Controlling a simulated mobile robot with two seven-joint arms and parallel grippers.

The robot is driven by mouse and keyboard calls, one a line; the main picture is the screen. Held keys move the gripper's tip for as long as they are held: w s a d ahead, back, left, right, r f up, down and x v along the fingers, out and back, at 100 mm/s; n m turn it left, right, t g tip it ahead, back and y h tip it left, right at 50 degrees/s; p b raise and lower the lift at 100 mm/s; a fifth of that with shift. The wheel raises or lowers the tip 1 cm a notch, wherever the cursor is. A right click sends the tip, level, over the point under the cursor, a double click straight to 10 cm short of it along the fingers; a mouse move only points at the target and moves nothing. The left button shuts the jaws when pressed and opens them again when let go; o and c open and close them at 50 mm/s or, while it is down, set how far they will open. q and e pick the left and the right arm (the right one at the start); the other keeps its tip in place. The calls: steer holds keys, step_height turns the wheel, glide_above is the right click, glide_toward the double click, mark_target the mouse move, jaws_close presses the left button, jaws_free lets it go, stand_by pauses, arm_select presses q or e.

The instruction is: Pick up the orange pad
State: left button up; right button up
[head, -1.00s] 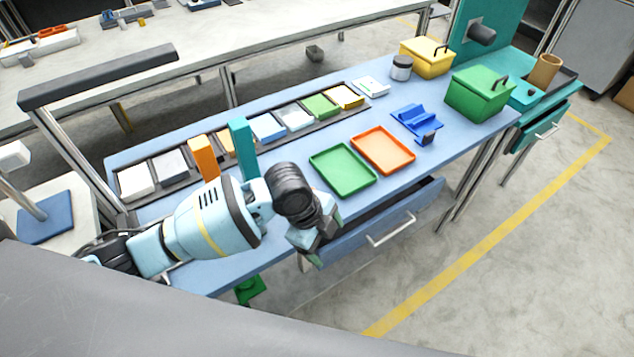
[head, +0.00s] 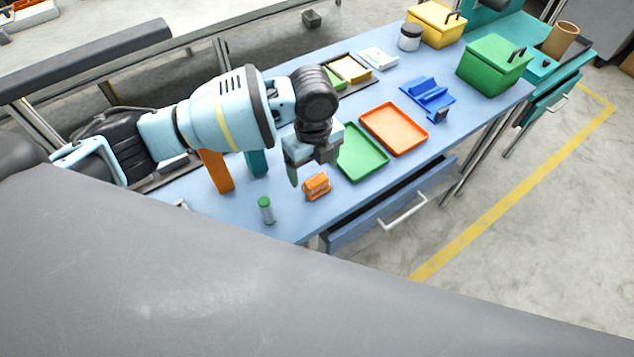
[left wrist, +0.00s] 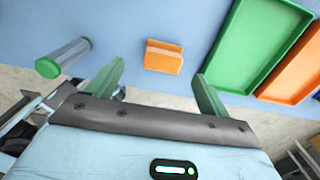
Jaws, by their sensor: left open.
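The orange pad (head: 317,187) is a small orange block on the blue bench top near its front edge, left of the green tray. In the left wrist view the orange pad (left wrist: 163,57) lies just beyond and between the two green fingers. My left gripper (head: 310,172) is open above and close to the pad, with its fingers pointing down. In the left wrist view my left gripper (left wrist: 160,75) has a wide, empty gap between its fingers. My right gripper is not in view.
A green tray (head: 361,153) and an orange tray (head: 394,128) lie to the right. An orange upright block (head: 216,172) and a teal one (head: 257,163) stand at left. An open drawer (head: 390,205) juts out at the front.

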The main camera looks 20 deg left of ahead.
mark_target(316, 180)
arm_select(q)
steer(key=shift+w+d+f, duration=0.1)
steer(key=shift+f, duration=1.35)
steer(key=shift+d+f, duration=0.1)
steer(key=shift+f, duration=1.35)
steer(key=shift+c, duration=0.3)
steer(key=c, duration=1)
